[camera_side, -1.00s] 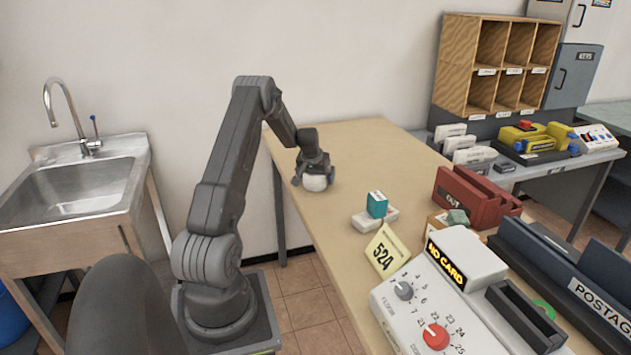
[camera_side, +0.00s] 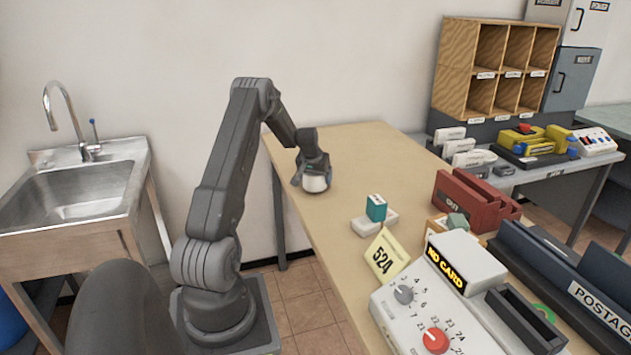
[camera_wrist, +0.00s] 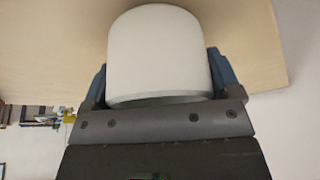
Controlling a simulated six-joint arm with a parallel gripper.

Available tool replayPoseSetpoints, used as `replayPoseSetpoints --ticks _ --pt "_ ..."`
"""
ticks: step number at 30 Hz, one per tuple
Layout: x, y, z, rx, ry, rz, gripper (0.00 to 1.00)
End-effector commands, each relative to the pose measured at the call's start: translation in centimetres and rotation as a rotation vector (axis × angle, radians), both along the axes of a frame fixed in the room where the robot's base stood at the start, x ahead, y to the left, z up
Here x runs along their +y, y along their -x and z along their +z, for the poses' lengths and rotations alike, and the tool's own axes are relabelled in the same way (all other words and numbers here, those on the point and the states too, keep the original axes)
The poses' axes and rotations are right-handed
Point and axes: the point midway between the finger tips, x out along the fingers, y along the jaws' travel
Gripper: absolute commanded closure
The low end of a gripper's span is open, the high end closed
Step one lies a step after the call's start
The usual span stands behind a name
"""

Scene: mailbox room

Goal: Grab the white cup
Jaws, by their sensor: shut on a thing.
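The white cup (camera_side: 316,183) is at the left part of the wooden table (camera_side: 350,150), under my gripper (camera_side: 314,178). In the wrist view the white cup (camera_wrist: 158,50) fills the middle, between the two blue fingers of my gripper (camera_wrist: 160,80). The fingers lie along its left and right sides, shut on it. Part of the cup is hidden by the gripper in the side view. I cannot tell whether the cup touches the table or is slightly above it.
A teal block (camera_side: 376,208) on a white base stands to the right on the table. A yellow 524 card (camera_side: 385,255) and a control box (camera_side: 430,310) are nearer. A red OUT tray (camera_side: 470,200) is further right. A sink (camera_side: 80,190) stands left. The table's far part is clear.

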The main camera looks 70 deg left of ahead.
Motion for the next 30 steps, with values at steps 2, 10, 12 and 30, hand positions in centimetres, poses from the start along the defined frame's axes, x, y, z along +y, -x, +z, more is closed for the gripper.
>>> replayPoseSetpoints --ticks 2,10,12,30 --pt "0.1 0.0 1.6 -0.003 -0.005 0.000 0.39" --pt "0.1 0.0 6.8 -0.002 -0.005 -0.001 0.39" --pt "0.1 0.0 7.7 -0.002 -0.004 0.000 0.39" --pt "0.0 0.0 8.8 0.000 -0.001 0.000 0.39"
